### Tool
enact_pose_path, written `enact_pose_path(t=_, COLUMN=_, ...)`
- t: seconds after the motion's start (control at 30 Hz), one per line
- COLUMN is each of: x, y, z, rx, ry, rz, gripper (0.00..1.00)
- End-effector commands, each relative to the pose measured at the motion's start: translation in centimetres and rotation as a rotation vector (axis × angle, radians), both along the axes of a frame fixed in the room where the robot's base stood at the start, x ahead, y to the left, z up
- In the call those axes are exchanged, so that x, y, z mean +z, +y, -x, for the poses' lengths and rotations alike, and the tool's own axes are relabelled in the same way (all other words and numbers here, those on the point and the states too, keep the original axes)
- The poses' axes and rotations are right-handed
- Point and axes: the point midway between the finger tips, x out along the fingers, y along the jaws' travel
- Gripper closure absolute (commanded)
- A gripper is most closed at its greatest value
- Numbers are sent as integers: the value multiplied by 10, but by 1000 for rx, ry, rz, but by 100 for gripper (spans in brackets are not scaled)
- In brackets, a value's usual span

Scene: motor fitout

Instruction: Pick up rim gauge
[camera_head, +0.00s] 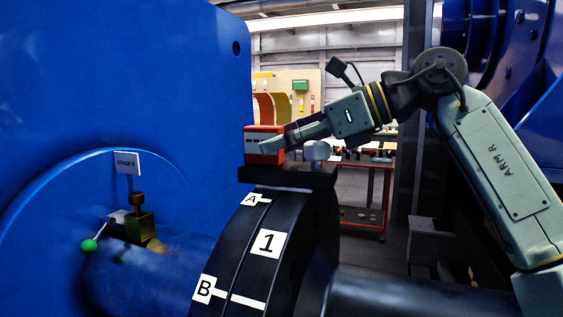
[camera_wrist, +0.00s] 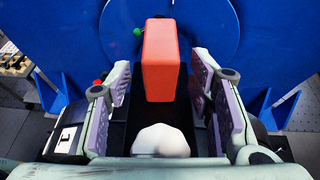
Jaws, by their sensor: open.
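What looks like the rim gauge is a red box (camera_head: 264,146) on a black block (camera_head: 287,176) at the top of the dark coupling rim. In the wrist view the red box (camera_wrist: 161,62) stands upright between the two purple-padded fingers. My gripper (camera_head: 283,142) is at the box, with a finger across its near side in the head view.
The coupling rim (camera_head: 268,243) carries labels A, B and 1. A big blue housing (camera_head: 120,70) fills the left, with a small brass fixture (camera_head: 140,224) and green knob (camera_head: 89,245). A dark shaft (camera_head: 420,296) runs right. A red-framed bench (camera_head: 365,195) stands behind.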

Motion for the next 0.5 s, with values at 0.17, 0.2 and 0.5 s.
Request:
enact_pose_path(t=0.17, x=-3, y=5, z=-2, rx=0, ry=1, rz=0, gripper=52)
enact_pose_path(t=0.2, x=-3, y=5, z=-2, rx=0, ry=1, rz=0, gripper=52)
enact_pose_path(t=0.5, x=-2, y=4, z=-2, rx=0, ry=0, rz=0, gripper=66)
